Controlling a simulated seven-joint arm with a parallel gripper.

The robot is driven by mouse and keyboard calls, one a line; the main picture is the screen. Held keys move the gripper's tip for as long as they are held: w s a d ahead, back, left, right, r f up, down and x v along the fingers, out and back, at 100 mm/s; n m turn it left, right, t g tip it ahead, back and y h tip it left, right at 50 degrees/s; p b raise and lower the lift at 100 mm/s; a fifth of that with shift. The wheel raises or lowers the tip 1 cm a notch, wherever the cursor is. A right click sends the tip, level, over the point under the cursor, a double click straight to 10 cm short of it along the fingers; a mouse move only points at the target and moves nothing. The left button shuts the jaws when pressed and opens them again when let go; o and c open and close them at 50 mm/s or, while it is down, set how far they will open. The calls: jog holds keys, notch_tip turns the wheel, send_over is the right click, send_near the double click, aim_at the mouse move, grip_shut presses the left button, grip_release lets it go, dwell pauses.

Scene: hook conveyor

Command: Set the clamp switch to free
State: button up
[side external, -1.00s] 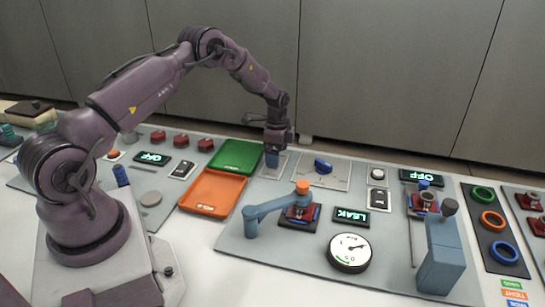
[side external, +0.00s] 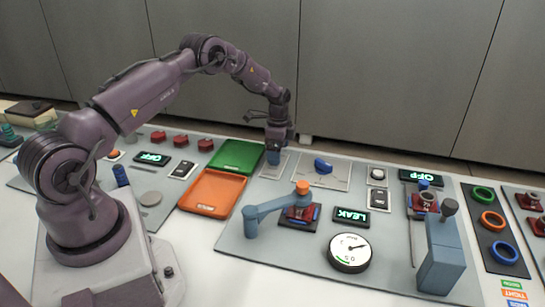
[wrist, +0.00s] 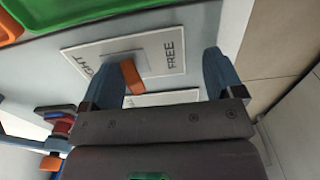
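The clamp switch (wrist: 132,77) shows in the wrist view as an orange lever on a light plate (wrist: 150,48). The plate reads FREE on the right; a partly cut-off label ending in "GHT" is on the left. The lever stands between the labels; I cannot tell which side it is set to. My gripper (wrist: 158,80) is open, its two blue fingers apart, with the lever between them in the picture, nearer the left finger. I cannot tell whether they touch. In the side view my gripper (side external: 273,157) hangs low over the panel and hides the switch.
A blue knob (side external: 323,166) on its own plate is just right of my gripper. A green tray (side external: 237,155) and an orange tray (side external: 212,196) lie to the left. A LEAK display (side external: 351,216), gauge (side external: 349,253) and blue clamp arm (side external: 272,208) stand nearer the front.

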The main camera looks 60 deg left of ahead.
jog(key=shift+s+d, duration=0.15)
jog(key=shift+s, duration=0.05)
dwell(0.4)
notch_tip(320, 180, up, 7)
dwell(0.6)
jog(key=s+d+n, duration=0.1)
jog(key=n, duration=0.1)
jog(key=s+f+n, duration=0.1)
jog(key=s, duration=0.1)
jog(key=shift+d+n+g, duration=0.4)
jog(key=s+d+r+n+t, duration=0.1)
jog(key=s+d+r+n, duration=0.2)
jog(key=s+d+r, duration=0.45)
jog(key=s+d+r+n, duration=0.2)
jog(key=s+d+r, duration=0.15)
jog(key=r, duration=0.65)
jog(key=s+d+r+t, duration=0.5)
jog(key=s+d+r, duration=0.4)
jog(key=s, duration=0.5)
jog(key=shift+d+r, duration=0.4)
jog(key=shift+d, duration=0.6)
